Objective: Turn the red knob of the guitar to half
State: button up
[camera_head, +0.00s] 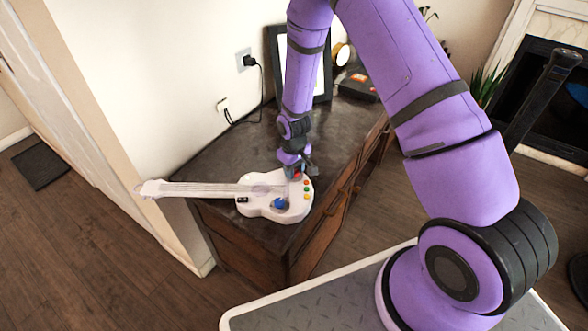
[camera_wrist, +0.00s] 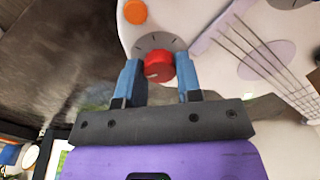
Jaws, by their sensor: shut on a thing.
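The white toy guitar (camera_head: 262,206) lies flat on the dark wooden cabinet, its neck pointing left past the cabinet's edge. In the wrist view, the red knob (camera_wrist: 158,66) sits on the guitar's white body (camera_wrist: 190,20) with a grey dial and tick marks around it. My gripper (camera_wrist: 158,75) is shut on the red knob, one blue finger on each side. In the head view my gripper (camera_head: 297,172) reaches down at the guitar body's upper edge and mostly hides the knob. The knob's exact angle is hard to read.
The guitar also has a blue knob (camera_head: 280,203) and several small coloured buttons; an orange one (camera_wrist: 135,12) is near the red knob. The cabinet top (camera_head: 225,160) is clear left of my arm. A picture frame (camera_head: 322,85) and a dark box (camera_head: 358,86) stand at the back.

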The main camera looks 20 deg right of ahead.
jog(key=shift+m, duration=0.7)
jog(key=o, duration=0.9)
jog(key=shift+o, duration=0.2)
jog(key=shift+r, duration=0.1)
notch_tip(320, 180, up, 11)
jog(key=shift+f, duration=0.2)
